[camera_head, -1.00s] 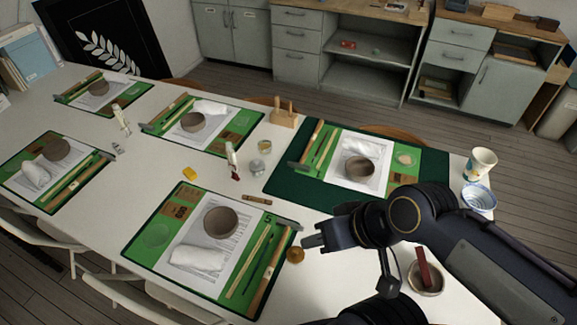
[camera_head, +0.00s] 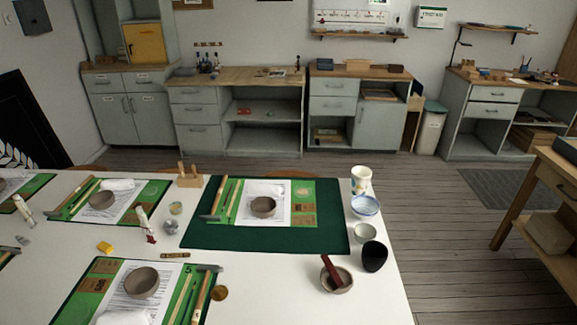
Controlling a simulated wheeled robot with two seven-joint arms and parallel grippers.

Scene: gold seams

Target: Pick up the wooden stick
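Several thin sticks lie on the green place mats, and I cannot tell which is the wooden stick meant. On the near mat, a pale stick (camera_head: 180,293) lies beside a wooden-handled hammer (camera_head: 205,288). On the dark green mat, another thin stick (camera_head: 232,203) lies left of the bowl. A short brown stick-like piece (camera_head: 175,255) lies on the bare white table between the mats. A dark red stick (camera_head: 332,272) leans in a small bowl (camera_head: 345,277) on the right. Neither of my grippers shows.
The white table (camera_head: 300,290) has a clear stretch at front centre. A white cup (camera_head: 361,180), a blue-rimmed bowl (camera_head: 365,206), a small pale bowl (camera_head: 365,232) and a black rounded cup (camera_head: 375,257) stand along its right edge. Grey cabinets (camera_head: 195,115) line the wall behind.

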